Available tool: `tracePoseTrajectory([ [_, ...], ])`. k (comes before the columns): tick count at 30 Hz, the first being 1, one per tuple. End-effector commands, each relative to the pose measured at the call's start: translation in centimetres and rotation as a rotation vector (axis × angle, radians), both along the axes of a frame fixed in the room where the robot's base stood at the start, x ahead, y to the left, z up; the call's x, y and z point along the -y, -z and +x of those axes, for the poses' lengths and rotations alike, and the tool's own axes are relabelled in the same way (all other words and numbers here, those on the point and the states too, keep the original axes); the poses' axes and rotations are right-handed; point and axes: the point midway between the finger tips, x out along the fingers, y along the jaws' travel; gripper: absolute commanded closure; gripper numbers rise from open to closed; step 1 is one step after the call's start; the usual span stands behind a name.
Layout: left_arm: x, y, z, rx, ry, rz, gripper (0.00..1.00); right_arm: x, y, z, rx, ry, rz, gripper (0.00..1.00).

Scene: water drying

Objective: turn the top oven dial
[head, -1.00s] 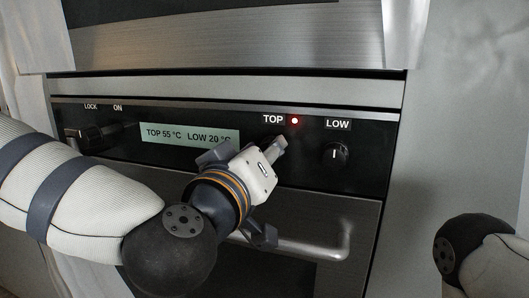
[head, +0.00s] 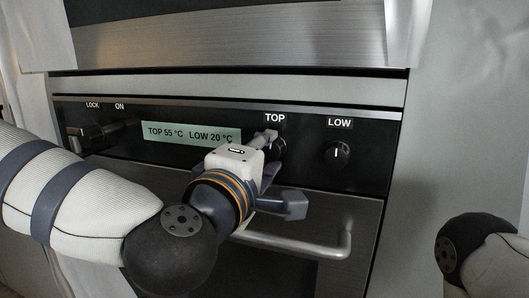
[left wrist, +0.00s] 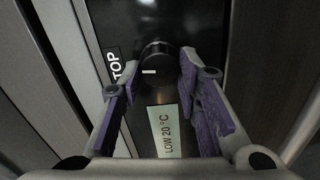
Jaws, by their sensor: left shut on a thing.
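The top oven dial (head: 281,147) is a black knob under the TOP label (head: 275,118), partly hidden by my gripper in the head view. In the left wrist view the dial (left wrist: 155,57) shows its white mark beside the TOP label. My left gripper (head: 270,137) is at the dial, its purple-padded fingers (left wrist: 158,72) on either side of it, shut on it. The display (head: 190,135) reads TOP 55 °C and LOW 20 °C. No red light shows beside the TOP label. My right gripper is out of view.
The low dial (head: 337,153) sits to the right, its mark upright. The oven handle bar (head: 300,244) runs just below my left gripper.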

Motion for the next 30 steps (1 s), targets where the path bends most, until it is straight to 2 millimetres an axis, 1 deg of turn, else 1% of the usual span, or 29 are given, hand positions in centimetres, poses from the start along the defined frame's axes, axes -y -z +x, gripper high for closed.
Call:
tracePoseTrajectory([
  [6,-0.01,-0.16,0.04,-0.023,0.0,-0.086,0.97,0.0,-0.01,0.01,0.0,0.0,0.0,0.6],
  [12,0.0,-0.19,0.03,-0.034,0.0,-0.125,0.97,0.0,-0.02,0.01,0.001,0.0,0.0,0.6],
  [26,-0.01,-0.23,0.04,-0.036,0.0,-0.134,0.97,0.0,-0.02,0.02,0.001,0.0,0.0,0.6],
  [27,-0.01,-0.23,0.04,-0.036,0.0,-0.133,0.63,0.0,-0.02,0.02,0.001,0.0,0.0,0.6],
  [29,-0.01,-0.21,0.04,-0.037,0.0,-0.133,0.49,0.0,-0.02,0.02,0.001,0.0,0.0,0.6],
  [30,-0.01,-0.19,0.02,-0.037,0.0,-0.133,0.49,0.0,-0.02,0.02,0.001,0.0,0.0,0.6],
])
